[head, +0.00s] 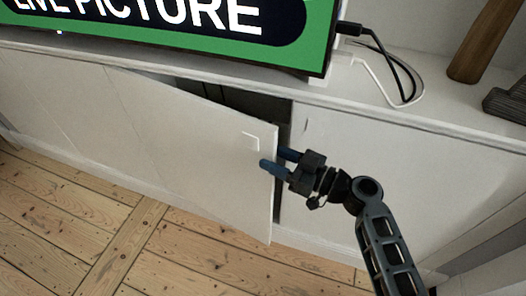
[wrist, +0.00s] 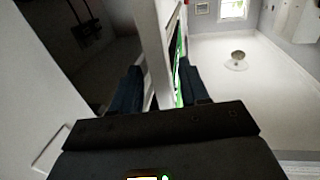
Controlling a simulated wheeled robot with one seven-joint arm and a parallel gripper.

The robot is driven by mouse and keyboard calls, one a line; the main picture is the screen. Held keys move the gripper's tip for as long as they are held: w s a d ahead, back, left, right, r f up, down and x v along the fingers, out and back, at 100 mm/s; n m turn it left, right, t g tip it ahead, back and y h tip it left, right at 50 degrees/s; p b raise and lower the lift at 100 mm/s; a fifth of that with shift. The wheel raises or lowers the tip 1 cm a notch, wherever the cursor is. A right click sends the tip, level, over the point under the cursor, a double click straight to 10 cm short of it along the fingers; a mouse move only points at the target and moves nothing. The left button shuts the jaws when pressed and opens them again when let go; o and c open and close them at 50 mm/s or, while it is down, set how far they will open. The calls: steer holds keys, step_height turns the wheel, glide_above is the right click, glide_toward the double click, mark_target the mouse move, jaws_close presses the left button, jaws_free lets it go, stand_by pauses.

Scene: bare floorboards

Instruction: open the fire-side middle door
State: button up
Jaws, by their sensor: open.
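The white middle door (head: 190,140) of the low cabinet is ajar, its right edge swung out from the cabinet front. My gripper (head: 276,158) is at that free edge, with one blue finger on the outer face side and the other on the inner side. The fingers are apart, and I cannot tell whether either touches the door. In the wrist view the door edge (wrist: 151,50) runs between the two dark fingers of my gripper (wrist: 161,88). The dark cabinet interior (wrist: 100,50) shows on the left.
A screen (head: 190,20) stands on the cabinet top, with black and white cables (head: 400,85) beside it. A closed white panel (head: 360,170) is to the right of the opening. A brown wooden object (head: 483,40) stands at the far right. Bare floorboards (head: 110,235) are clear in front.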

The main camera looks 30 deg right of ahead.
mark_target(263, 154)
steer(key=shift+x, duration=1.85)
steer(key=shift+s, duration=0.1)
jaws_close()
